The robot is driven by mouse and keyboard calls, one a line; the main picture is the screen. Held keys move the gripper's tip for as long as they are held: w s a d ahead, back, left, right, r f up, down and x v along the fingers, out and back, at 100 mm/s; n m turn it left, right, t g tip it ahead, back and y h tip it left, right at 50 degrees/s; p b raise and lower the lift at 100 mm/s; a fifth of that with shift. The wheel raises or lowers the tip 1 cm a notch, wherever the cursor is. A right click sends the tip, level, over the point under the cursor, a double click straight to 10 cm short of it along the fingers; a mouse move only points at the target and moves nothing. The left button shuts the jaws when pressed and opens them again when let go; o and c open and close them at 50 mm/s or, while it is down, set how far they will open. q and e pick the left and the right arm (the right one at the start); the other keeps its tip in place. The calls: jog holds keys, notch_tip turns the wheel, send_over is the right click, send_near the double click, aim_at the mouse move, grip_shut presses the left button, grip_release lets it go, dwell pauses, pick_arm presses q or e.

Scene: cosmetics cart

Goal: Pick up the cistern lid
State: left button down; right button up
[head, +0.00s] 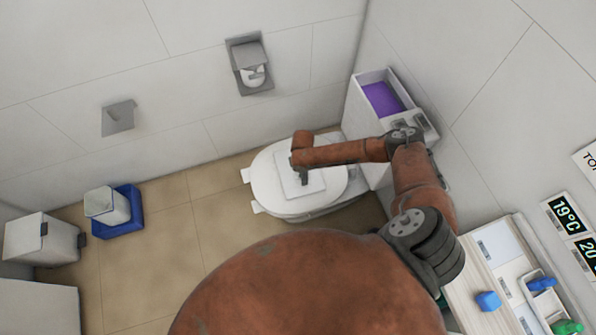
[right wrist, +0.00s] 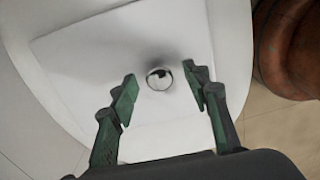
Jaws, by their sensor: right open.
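The cistern lid (head: 288,186) is a white slab lying flat on the closed white toilet seat (head: 335,178). In the right wrist view the lid (right wrist: 95,65) fills much of the picture, with a round chrome button (right wrist: 160,79) on it. My right gripper (head: 304,180) is over the lid in the head view. In the right wrist view its green fingers (right wrist: 161,90) are open and apart, one on each side of the button. I cannot tell whether they touch the lid. My left gripper is not in view.
The cistern (head: 360,112) stands open behind the toilet, with purple inside. A blue-based bin (head: 118,222) and a white box (head: 42,240) are on the floor at left. A cart with small bottles (head: 505,268) is at the lower right. Walls close in behind the toilet.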

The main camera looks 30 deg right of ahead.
jog(key=shift+c, duration=0.4)
grip_shut()
dwell(0.5)
jog(key=shift+w, duration=0.1)
